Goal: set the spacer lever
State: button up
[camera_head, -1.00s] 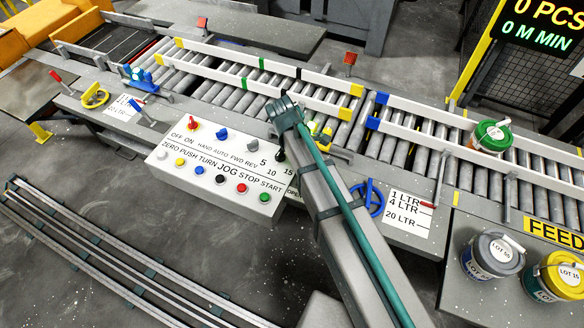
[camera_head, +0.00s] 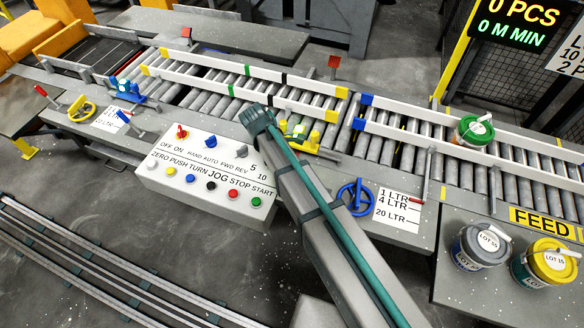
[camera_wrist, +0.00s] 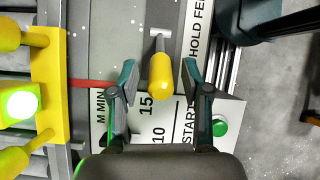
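A lever with a yellow knob (camera_wrist: 161,75) on a grey stem stands in a slot beside the HOLD FEED label in the wrist view. I take it to be the spacer lever; its own name is not readable. My gripper (camera_wrist: 159,66) is open, with one finger on each side of the knob and a visible gap on both sides. In the head view my arm's end hides the lever and the fingers, at the right end of the white control panel (camera_head: 208,172).
A yellow fixture (camera_wrist: 48,85) with a lit green lamp stands left in the wrist view. A green button (camera_wrist: 220,128) lies right of the fingers. Roller conveyors with white rails (camera_head: 450,128) run behind the panel. A blue handwheel (camera_head: 356,197) is right of my arm.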

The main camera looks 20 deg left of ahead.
jog(key=v, duration=1.2)
jog(key=shift+d, duration=0.1)
dwell(0.4)
